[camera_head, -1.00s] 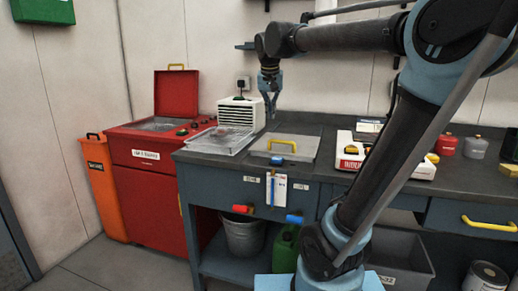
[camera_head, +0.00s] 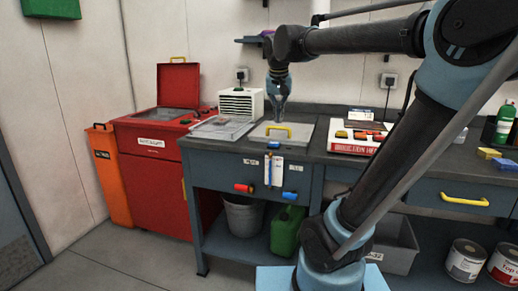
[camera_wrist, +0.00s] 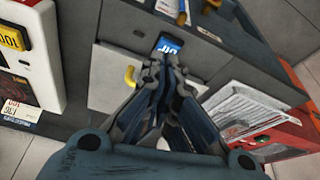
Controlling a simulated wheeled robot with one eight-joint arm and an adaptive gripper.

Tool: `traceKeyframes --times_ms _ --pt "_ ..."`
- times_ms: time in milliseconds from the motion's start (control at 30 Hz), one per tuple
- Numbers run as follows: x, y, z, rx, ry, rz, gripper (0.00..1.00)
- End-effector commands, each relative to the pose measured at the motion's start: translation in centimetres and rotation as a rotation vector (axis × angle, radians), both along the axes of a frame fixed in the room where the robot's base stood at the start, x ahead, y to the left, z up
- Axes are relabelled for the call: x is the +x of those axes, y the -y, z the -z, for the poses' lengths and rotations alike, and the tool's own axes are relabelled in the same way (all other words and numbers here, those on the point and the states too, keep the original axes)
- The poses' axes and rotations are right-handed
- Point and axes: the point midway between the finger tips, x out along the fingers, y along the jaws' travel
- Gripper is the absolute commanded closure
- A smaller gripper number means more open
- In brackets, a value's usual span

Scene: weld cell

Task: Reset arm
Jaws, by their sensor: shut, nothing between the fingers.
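My gripper (camera_head: 279,109) points down above the dark workbench (camera_head: 314,166), near a grey square lid with a yellow handle (camera_head: 278,130). In the wrist view my gripper (camera_wrist: 163,66) has its fingers together, with nothing held. The yellow handle (camera_wrist: 129,76) shows just left of the fingers there. My arm reaches from the lower right, up and across to the left.
A white heater-like box (camera_head: 241,103) and a clear tray (camera_head: 220,127) stand left of my gripper. A red cabinet (camera_head: 158,175) with its lid raised is further left. A white-and-red unit (camera_head: 358,136) sits right. Cans (camera_head: 465,260) stand low at right.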

Motion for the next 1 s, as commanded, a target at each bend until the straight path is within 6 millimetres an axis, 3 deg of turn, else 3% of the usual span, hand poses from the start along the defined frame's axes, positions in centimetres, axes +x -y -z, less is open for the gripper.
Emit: traceKeyframes --times_ms 267,367,600,800,1000 --pt "-4.1 3.6 4.5 -0.007 -0.029 -0.016 1.0" --pt "-6.4 5.4 7.3 -0.009 -0.046 -0.028 1.0" --pt "-13.3 9.4 16.0 -0.005 -0.09 -0.065 1.0" --pt "-18.5 11.2 22.9 0.002 -0.118 -0.099 1.0" --pt "-21.3 11.8 26.8 0.009 -0.131 -0.121 1.0"
